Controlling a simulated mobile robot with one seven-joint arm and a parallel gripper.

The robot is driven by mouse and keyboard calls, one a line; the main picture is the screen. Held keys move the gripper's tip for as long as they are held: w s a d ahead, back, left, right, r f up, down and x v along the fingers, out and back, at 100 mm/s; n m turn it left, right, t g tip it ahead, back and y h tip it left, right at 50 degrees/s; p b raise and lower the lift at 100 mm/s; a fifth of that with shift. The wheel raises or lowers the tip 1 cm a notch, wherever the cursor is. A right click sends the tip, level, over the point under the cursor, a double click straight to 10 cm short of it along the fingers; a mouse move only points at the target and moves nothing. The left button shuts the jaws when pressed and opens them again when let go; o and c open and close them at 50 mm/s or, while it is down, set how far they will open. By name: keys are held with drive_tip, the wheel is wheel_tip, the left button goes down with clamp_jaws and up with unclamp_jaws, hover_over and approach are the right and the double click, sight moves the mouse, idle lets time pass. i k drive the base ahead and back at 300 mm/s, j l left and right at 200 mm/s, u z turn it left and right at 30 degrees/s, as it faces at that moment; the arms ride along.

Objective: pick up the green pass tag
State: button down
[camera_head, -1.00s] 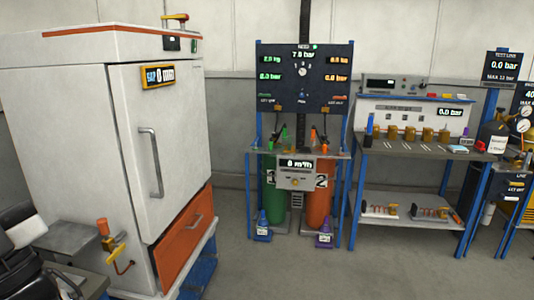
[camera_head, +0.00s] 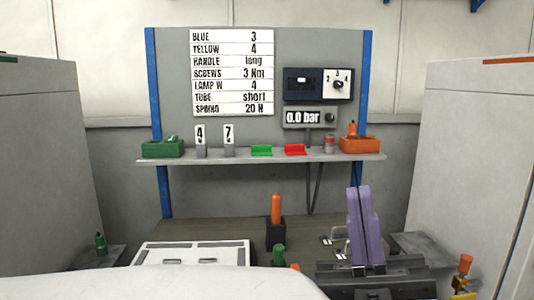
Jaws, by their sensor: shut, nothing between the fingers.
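I cannot single out the green pass tag for certain. Several green things show. A green box (camera_head: 163,150) with small pieces in it stands at the left end of the shelf. A small flat green piece (camera_head: 261,151) lies mid-shelf, beside a similar red piece (camera_head: 295,150). My gripper is not in view.
The grey shelf (camera_head: 220,158) also carries two number plates and an orange box (camera_head: 360,145). On the bench below stand an orange-handled tool (camera_head: 276,208) in a black holder and an upright purple part (camera_head: 365,225). White cabinets (camera_head: 45,170) flank both sides.

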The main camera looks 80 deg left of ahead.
sight(258, 150)
drive_tip(key=u, duration=2.25)
